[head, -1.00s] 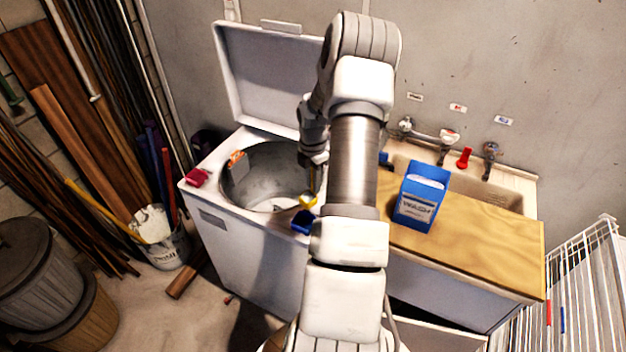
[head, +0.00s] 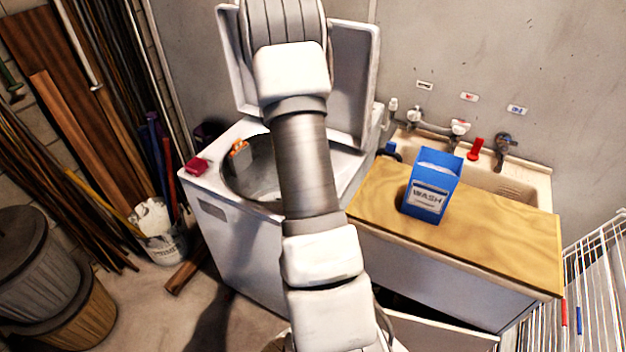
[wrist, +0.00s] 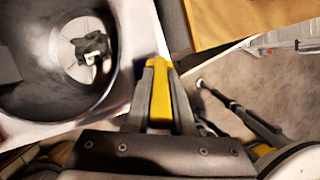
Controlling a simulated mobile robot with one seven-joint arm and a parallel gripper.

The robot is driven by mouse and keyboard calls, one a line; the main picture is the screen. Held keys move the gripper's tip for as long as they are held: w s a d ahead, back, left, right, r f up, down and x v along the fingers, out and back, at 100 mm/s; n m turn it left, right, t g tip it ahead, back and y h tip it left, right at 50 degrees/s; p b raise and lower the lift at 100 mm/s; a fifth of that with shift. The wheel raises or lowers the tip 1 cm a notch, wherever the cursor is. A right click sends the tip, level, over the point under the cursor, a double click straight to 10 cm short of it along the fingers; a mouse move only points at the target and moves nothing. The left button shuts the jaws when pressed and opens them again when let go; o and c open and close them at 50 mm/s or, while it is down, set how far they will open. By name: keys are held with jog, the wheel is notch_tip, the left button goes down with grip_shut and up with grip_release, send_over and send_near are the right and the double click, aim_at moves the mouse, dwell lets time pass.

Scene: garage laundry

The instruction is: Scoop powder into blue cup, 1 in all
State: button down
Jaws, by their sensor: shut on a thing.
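In the wrist view my gripper (wrist: 161,72) is shut on a yellow piece (wrist: 160,98), which looks like the handle of a scoop. Its scoop end cannot be made out. In the head view my arm hides the gripper and the yellow piece.
The washer (head: 240,245) has its lid raised and its drum (wrist: 38,85) open, left of the gripper in the wrist view. A red box (head: 196,166) sits on its left corner. The wooden board (head: 500,235) is clear around the WASH box. A sink (head: 515,185) lies behind.

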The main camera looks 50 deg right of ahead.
jog(key=shift+w+a+f+b, duration=0.1)
jog(key=shift+f+b, duration=0.2)
jog(key=shift+b, duration=0.1)
jog(key=w+a+f+g+h+b, duration=0.1)
jog(key=a+f+g+h+b, duration=0.2)
jog(key=h+b, duration=0.8)
jog(key=shift+w+a+f+g+h+b, duration=0.45)
jog(key=shift+a+b, duration=0.85)
jog(key=shift+b, duration=4.1)
jog(key=shift+r, duration=0.1)
